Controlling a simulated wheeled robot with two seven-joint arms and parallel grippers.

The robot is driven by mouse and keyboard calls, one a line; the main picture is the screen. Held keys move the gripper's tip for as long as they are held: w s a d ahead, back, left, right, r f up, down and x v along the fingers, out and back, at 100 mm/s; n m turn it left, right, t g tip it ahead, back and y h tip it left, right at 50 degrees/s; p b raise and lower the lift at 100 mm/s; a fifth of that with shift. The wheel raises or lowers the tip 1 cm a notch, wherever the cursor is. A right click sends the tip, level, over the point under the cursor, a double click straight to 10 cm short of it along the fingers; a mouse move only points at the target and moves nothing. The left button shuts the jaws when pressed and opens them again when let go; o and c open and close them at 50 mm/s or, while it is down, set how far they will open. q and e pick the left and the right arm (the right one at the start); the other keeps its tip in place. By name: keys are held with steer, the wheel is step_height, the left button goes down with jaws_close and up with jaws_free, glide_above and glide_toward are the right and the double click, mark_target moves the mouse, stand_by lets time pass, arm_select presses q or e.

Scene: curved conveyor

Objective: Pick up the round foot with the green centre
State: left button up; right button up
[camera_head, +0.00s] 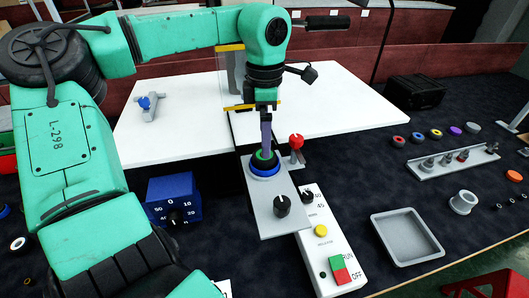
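A round dark piece with green on its top (264,157) sits over a blue ring (265,171) at the back end of a grey metal plate (282,226). My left gripper (266,146) points straight down right above the green piece, its fingertips at or very near its top. The fingers are seen edge-on and overlap, so I cannot tell whether they are open or shut, or whether they touch the piece. The fingers hide the middle of its top. My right gripper is not in view.
A red knob (296,142) stands close to the right of the gripper, and a black knob (282,205) in front. A white control box (331,258), blue dial box (173,198) and empty grey tray (405,240) lie nearby. Several coloured round pieces (436,133) lie right. The white board (330,110) is mostly clear.

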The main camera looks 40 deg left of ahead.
arm_select(q)
steer(key=f, duration=0.3)
steer(key=f+p, duration=0.1)
steer(key=shift+s+d+f, duration=0.2)
steer(key=shift+s+d, duration=0.05)
steer(key=c, duration=1.4)
